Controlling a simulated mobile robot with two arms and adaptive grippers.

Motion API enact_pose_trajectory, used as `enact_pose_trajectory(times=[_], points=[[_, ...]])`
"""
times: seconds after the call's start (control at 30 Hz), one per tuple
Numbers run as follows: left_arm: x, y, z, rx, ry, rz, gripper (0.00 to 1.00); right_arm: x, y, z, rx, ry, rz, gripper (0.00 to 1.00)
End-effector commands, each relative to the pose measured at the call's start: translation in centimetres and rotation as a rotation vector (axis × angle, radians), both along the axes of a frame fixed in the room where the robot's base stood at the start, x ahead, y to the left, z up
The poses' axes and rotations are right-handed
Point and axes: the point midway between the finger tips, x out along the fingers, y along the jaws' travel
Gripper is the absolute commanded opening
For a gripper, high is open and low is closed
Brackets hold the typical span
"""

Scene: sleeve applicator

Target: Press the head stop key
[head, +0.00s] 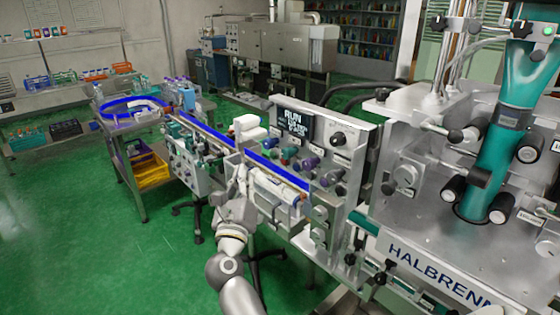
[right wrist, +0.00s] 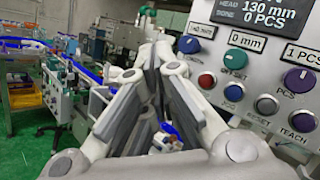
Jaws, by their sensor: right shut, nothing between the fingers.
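The control panel (head: 341,155) stands in the middle of the head view, with a lit display (head: 293,122). In the right wrist view its display (right wrist: 262,15) reads 130 mm and 0 PCS. I cannot tell which is the head stop key; most labels are too small or cut off. My right gripper (head: 241,165) is shut and empty, left of the panel. Its fingertips (right wrist: 155,62) appear apart from the buttons. My left gripper is not in view.
Purple (right wrist: 301,80), green (right wrist: 235,60) and blue (right wrist: 189,44) knobs stick out of the panel among the buttons. A blue-edged conveyor (head: 215,136) runs left from the panel. A large metal machine (head: 450,215) stands at the right. Green floor (head: 80,220) is open at left.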

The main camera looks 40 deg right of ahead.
Motion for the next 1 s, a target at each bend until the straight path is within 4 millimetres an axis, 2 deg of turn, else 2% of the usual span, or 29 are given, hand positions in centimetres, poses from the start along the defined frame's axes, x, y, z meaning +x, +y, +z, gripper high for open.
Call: enact_pose_trajectory(times=[0.17,0.7,1.0], points=[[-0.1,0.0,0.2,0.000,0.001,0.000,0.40,0.2,-0.3,0.4,0.018,-0.009,0.001,0.00],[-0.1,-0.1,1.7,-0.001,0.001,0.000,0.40,0.7,-7.1,0.3,0.011,-0.004,0.001,0.00],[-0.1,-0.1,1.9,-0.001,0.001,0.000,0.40,0.8,-8.5,0.1,0.013,-0.004,0.002,0.00]])
